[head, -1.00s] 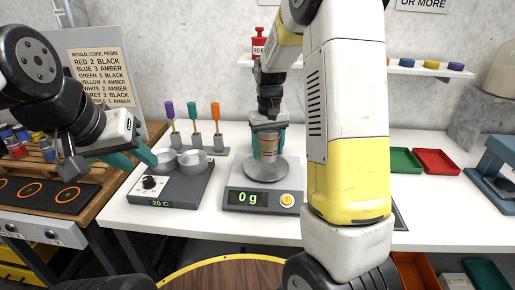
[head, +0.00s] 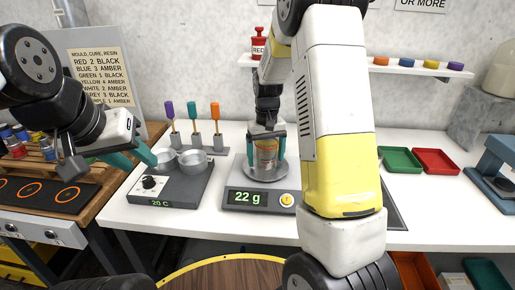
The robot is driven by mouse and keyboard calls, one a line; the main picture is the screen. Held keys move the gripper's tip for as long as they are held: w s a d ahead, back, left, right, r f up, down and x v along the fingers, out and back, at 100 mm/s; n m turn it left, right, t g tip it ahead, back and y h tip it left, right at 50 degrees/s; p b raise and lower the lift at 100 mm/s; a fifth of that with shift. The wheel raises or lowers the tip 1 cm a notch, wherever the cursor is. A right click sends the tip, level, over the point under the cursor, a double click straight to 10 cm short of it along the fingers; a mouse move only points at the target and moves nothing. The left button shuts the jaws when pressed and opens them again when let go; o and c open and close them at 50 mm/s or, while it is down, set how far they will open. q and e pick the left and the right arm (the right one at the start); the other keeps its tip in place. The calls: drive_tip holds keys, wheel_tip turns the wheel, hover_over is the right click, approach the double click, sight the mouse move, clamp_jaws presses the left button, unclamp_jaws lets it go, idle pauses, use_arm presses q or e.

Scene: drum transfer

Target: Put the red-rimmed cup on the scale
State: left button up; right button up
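The cup with a reddish rim (head: 266,151) stands upright on the round pan of the scale (head: 235,199). The scale's display reads 22 g. My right gripper (head: 266,148) comes down from above, with its teal fingers on either side of the cup. I cannot tell whether the fingers press on it or stand slightly apart; the gripper hides part of the cup. My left gripper (head: 141,163) is at the left with its teal fingers apart and nothing between them, beside the grey heater unit.
The heater unit (head: 165,191) with small metal cups stands left of the scale, with coloured-handled tools (head: 193,127) behind. My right arm covers the area right of the scale. Green (head: 400,160) and red trays (head: 436,161) lie further right.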

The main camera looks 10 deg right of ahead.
wheel_tip(320, 180, up, 12)
drive_tip(key=s+a+r+t+y, duration=0.1)
drive_tip(key=s+r+t, duration=0.2)
drive_tip(key=s, duration=0.9)
drive_tip(key=s+a+r+t+y, duration=0.1)
drive_tip(key=s+r+t, duration=0.2)
drive_tip(key=s, duration=0.9)
drive_tip(key=shift+s+r+m, duration=0.15)
drive_tip(key=shift+r+m, duration=0.15)
drive_tip(key=shift+r, duration=0.45)
drive_tip(key=shift+a, duration=0.1)
idle(0.3)
